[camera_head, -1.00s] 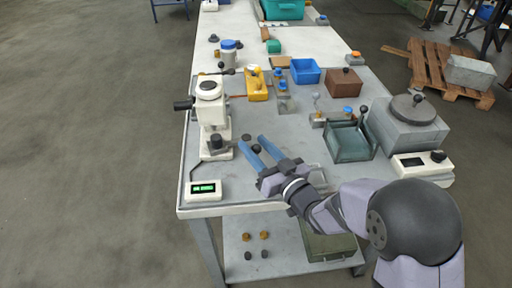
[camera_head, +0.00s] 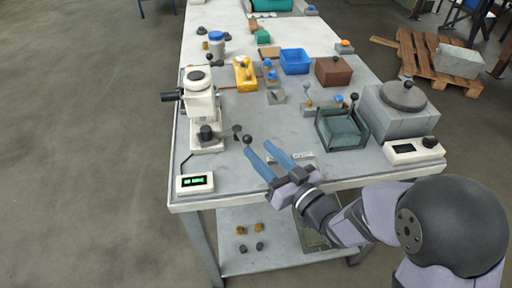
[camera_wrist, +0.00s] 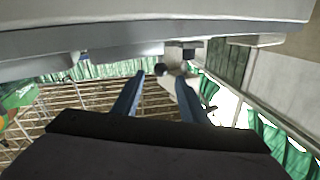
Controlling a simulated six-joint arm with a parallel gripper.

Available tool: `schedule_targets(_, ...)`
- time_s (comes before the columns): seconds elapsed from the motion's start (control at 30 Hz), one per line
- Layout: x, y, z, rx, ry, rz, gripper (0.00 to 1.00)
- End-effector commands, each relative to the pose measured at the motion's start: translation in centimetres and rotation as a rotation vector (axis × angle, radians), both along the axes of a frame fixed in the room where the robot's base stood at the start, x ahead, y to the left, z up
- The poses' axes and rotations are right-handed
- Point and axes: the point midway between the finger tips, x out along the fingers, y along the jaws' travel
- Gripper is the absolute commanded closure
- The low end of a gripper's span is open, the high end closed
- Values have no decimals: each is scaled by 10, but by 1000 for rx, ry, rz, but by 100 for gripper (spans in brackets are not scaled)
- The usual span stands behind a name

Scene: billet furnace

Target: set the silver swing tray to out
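I cannot clearly make out the silver swing tray. A thin silver-grey plate (camera_head: 304,159) with small marks lies on the table just beyond my gripper, which partly hides it; I cannot tell whether it belongs to the tray. My gripper (camera_head: 259,147) has two blue fingers spread apart with nothing held between them. A dark ball knob (camera_head: 247,139) stands close by its fingertips, with another small dark piece (camera_head: 237,129) behind it. In the wrist view, the open fingers (camera_wrist: 157,83) point towards dark round knobs (camera_wrist: 161,69) and a pale bar.
A white machine (camera_head: 199,105) with black knobs stands left of my gripper, with a green-lit display (camera_head: 195,183) in front. A dark green open-topped fixture (camera_head: 342,128) and a grey block (camera_head: 398,112) stand right. The table's front edge lies below my gripper.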

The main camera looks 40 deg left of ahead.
Motion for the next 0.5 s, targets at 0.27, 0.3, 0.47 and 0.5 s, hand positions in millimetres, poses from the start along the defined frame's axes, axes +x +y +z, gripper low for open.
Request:
schedule_targets(0.27,-2,-4,0,-1,0,1,61)
schedule_targets(0.3,-2,-4,0,-1,0,1,61)
schedule_targets(0.47,-5,-2,1,0,0,8,89)
schedule_targets(0.5,-9,0,1,-1,0,17,99)
